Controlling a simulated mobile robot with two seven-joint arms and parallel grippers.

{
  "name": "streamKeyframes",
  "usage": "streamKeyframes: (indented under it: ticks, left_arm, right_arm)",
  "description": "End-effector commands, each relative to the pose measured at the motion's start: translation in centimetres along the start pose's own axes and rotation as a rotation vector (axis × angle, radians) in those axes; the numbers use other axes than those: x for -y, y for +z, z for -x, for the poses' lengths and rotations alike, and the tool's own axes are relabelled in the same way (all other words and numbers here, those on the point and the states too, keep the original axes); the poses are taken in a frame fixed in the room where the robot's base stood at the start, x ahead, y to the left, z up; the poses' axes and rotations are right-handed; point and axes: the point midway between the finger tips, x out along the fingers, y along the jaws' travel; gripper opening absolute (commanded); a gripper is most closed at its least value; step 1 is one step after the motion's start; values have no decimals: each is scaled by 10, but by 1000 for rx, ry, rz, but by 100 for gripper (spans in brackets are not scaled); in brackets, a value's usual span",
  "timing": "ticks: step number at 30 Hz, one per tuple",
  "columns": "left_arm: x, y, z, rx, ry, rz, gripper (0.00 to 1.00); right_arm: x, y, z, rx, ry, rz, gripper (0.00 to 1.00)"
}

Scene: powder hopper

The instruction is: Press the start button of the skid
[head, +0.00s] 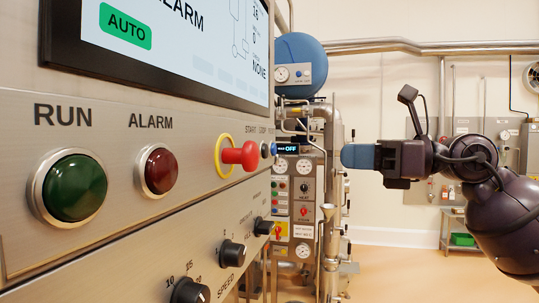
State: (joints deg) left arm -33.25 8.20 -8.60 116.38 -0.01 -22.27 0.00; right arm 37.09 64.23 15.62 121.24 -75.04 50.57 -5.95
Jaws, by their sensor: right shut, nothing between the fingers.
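The steel control panel (120,220) fills the left side, seen at a steep angle. Small labels near its right edge read START and STOP, with one more too small to read. Below them are small buttons (264,150), partly hidden behind the red mushroom button (239,155) with its yellow ring. I cannot tell for sure which one is the start button. My right gripper (345,156) comes in from the right, its blue fingers shut and empty, pointing left toward the panel edge. In the picture it is apart from the buttons. My left gripper is not in view.
A green RUN lamp (74,187) and a dark red ALARM lamp (160,171) sit on the panel, below a screen (180,40) showing AUTO. Black knobs (232,253) stick out below. Behind stands equipment with gauges and a blue vessel (302,60). Open floor (400,275) lies right.

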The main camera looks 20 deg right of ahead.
Motion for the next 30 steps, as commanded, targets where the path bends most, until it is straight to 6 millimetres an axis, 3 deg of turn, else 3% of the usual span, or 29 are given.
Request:
streamKeyframes:
  ticks: [8, 24, 30]
  left_arm:
    - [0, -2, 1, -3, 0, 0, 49]
    - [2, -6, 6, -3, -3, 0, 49]
    - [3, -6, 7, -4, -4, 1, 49]
  right_arm:
    - [-1, 2, -19, 2, 2, 1, 0]
    - [-1, 3, -110, 4, 3, 0, 0]
    - [0, 1, -132, 3, 1, -2, 0]
